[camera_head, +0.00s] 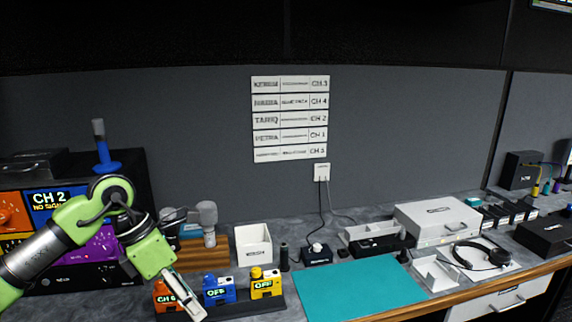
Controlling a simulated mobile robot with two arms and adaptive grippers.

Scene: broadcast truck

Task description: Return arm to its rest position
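My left arm comes in from the left edge, with green joints and a grey link. Its gripper (186,296) points down and to the right, in front of a row of small packs. It overlaps the orange pack (162,297) marked CH 6 and is beside the blue pack (216,290) marked OFF. Whether it touches either, or is open or shut, I cannot tell. My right gripper is not in view.
A yellow pack (266,283) stands right of the blue one. A teal mat (358,288) lies clear on the counter. Behind are a white bin (253,245) and a microphone (208,217). A headset (483,254) and white case (437,219) are right. Monitors (60,203) stand left.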

